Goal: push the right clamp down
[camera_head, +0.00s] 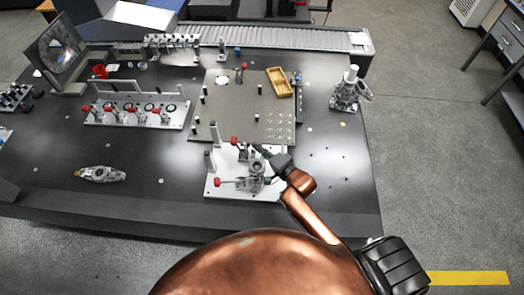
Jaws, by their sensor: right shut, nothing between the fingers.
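A light grey fixture plate (213,189) lies near the front of the dark table and carries a metal part (256,170) and small clamps. One red clamp handle tip (235,140) shows at the far side of the plate. Another red clamp handle tip (217,182) points left at the near side. I cannot tell from this view which is the right clamp. My right gripper (259,150) comes in from the right over the plate, shut and empty, its tip just right of the far red handle. Contact cannot be made out, and it partly hides the fixture. My left gripper is out of view.
Behind the fixture lies a perforated plate (228,109) with posts and a yellow tray (279,82). A row of red-handled clamps on a plate (135,111) is at left. A metal casting (100,174) lies front left; another assembly (348,92) stands right. Table right of the fixture is mostly clear.

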